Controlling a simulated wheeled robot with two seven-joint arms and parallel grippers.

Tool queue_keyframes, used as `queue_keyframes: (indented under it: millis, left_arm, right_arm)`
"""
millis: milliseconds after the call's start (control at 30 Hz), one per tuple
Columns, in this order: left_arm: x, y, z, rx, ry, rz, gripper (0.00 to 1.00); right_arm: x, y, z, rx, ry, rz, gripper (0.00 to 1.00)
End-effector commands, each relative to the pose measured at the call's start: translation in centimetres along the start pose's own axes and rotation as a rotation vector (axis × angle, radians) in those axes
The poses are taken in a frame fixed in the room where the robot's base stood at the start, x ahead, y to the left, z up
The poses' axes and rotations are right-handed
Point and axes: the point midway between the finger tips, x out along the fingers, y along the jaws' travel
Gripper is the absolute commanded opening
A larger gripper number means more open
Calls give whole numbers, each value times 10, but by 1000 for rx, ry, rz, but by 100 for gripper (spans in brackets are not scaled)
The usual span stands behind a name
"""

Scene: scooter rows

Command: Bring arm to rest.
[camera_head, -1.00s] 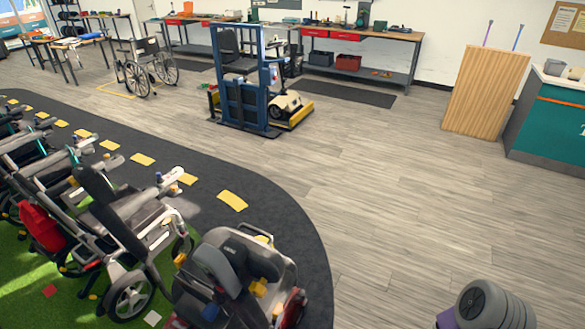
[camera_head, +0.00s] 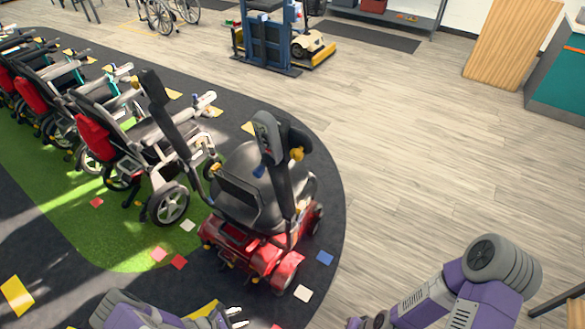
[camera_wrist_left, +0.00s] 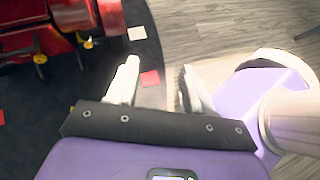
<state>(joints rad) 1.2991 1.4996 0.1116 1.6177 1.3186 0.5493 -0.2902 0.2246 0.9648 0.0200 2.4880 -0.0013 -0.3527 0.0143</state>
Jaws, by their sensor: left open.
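My left arm comes in at the bottom left of the head view. Its purple wrist ends in my left gripper (camera_head: 236,316), low near the bottom edge. In the left wrist view the gripper (camera_wrist_left: 157,88) has its two pale fingers apart, with only floor between them. It is open and empty. My right arm (camera_head: 455,295) shows at the bottom right as purple links with a grey ribbed joint. Its gripper is not visible.
A red scooter (camera_head: 265,195) stands just beyond my left gripper; its red base (camera_wrist_left: 65,30) fills the wrist view's upper left. Several wheelchairs (camera_head: 150,150) stand in a row at left. A blue lift (camera_head: 268,42) and wooden panel (camera_head: 508,45) stand farther back. Floor at right is clear.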

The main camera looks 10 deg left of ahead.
Motion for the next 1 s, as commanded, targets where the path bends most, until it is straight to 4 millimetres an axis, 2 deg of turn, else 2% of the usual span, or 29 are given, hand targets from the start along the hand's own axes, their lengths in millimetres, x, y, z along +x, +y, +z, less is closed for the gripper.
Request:
queue_keyframes:
  millis: [133, 267, 400, 500, 700, 800, 900, 1000]
  left_arm:
    - [7, -32, 34, 184, 42, -196, 51]
    - [6, -65, 65, 421, 98, -394, 51]
    - [-8, -98, 98, 796, 178, -608, 51]
    - [-20, -112, 122, 1093, 220, -709, 51]
    - [-35, -131, 177, 1649, 216, -770, 51]
    - [-39, -142, 201, 1839, 180, -754, 51]
    - [-41, -149, 216, 1953, 148, -735, 51]
    - [-42, -153, 223, 2003, 130, -724, 51]
  right_arm:
    - [0, 0, 1, 0, -3, 0, 0]
    - [0, 0, 2, 0, -3, 0, 0]
    - [0, 0, 1, 0, -3, 0, 0]
    - [0, 0, 1, 0, -3, 0, 0]
    - [0, 0, 1, 0, -3, 0, 0]
    - [0, 0, 1, 0, -3, 0, 0]
    - [0, 0, 1, 0, -3, 0, 0]
    - [0, 0, 1, 0, -3, 0, 0]
